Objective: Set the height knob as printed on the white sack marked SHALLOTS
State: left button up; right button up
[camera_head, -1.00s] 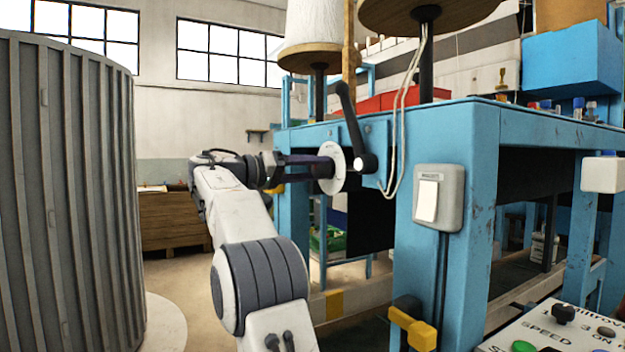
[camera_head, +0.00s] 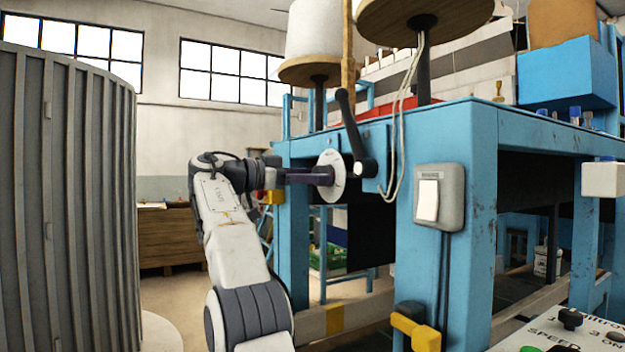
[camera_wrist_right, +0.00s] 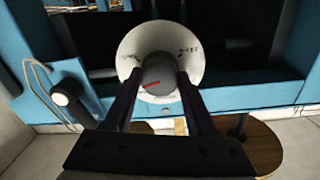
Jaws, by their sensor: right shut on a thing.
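The height knob (camera_wrist_right: 158,75) is a grey round knob with a red line, in the middle of a white dial disc (camera_wrist_right: 132,42). The red line points left and slightly down in the wrist view. The small print on the dial is too blurred to read. My right gripper (camera_wrist_right: 157,82) has a dark finger on each side of the knob and is shut on it. In the head view, my right gripper (camera_head: 322,177) reaches the white dial (camera_head: 334,188) on the blue frame from the left. The white SHALLOTS sack is not visible. My left gripper is out of view.
A black crank lever (camera_head: 352,125) stands just right of the dial, and pale cords (camera_head: 397,130) hang beyond it. A switch box (camera_head: 439,198) is on the blue post. A ribbed grey cylinder (camera_head: 65,200) fills the left side. A control panel (camera_head: 560,335) is at lower right.

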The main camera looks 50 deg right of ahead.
jog(key=m, duration=0.8)
jog(key=shift+f+m, duration=0.1)
jog(key=shift+m, duration=0.2)
dwell(0.5)
jog(key=o, duration=1.4)
jog(key=p+v, duration=0.1)
jog(key=v, duration=0.9)
jog(key=shift+a+p, duration=0.3)
jog(key=shift+p, duration=0.1)
